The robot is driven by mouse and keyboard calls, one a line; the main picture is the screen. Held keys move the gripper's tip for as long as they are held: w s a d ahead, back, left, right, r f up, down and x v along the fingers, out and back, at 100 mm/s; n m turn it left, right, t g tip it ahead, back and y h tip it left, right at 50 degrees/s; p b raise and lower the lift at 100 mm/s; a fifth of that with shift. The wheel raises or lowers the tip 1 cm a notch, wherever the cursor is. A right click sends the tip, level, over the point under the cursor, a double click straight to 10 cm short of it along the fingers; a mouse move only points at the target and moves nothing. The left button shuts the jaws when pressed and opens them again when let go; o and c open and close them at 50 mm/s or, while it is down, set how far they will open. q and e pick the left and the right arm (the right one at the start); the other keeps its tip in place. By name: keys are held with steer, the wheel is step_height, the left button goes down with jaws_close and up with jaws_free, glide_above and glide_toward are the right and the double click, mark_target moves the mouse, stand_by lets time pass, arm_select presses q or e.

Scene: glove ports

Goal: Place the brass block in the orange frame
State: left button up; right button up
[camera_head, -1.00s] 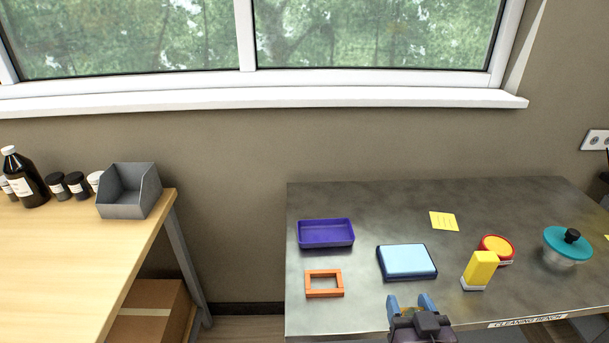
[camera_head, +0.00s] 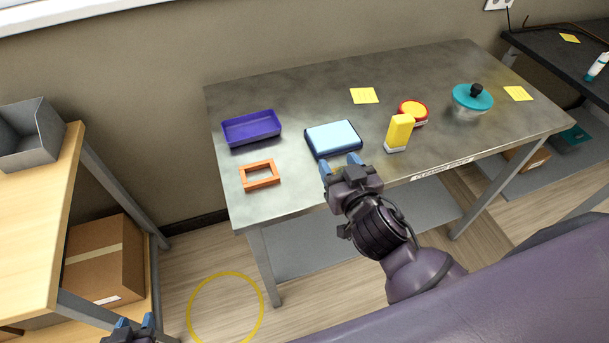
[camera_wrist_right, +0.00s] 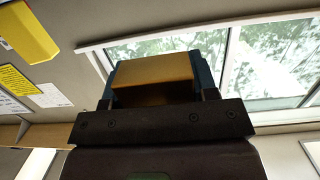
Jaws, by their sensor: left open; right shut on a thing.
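The orange frame (camera_head: 263,184) lies flat on the grey metal table near its left front corner, and its opening looks empty. My right gripper (camera_head: 341,164) is by the table's front edge, to the right of the frame and just in front of the light-blue pad. In the right wrist view it is shut on the brass block (camera_wrist_right: 152,70), which sits between its blue fingers. The block cannot be made out in the head view. My left gripper (camera_head: 135,323) is at the bottom left edge, partly cut off, open, and away from the table.
On the metal table (camera_head: 300,95) stand a purple tray (camera_head: 252,138), the light-blue pad (camera_head: 333,138), a yellow bottle (camera_head: 399,132), a red-yellow round container (camera_head: 413,111) and a teal-lidded jar (camera_head: 472,98). A wooden table with a grey bin (camera_head: 30,135) is at left. The table around the frame is clear.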

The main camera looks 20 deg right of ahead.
steer(key=s+a+f, duration=0.4)
steer(key=s+f, duration=0.2)
steer(key=s, duration=0.4)
steer(key=shift+s+f, duration=0.3)
steer(key=shift+s, duration=0.05)
steer(key=shift+w+a, duration=0.1)
steer(key=p, duration=0.3)
glide_toward(304, 178)
steer(key=w+r, duration=0.1)
steer(key=w, duration=0.1)
steer(key=w+r, duration=0.1)
steer(key=w, duration=0.1)
steer(key=w+r, duration=0.1)
steer(key=w, duration=0.1)
steer(key=shift+w, duration=0.4)
steer(key=w, duration=0.3)
steer(key=shift+w, duration=0.2)
steer(key=shift+s+f, duration=0.1)
steer(key=shift+f, duration=0.4)
steer(key=shift+s, duration=0.1)
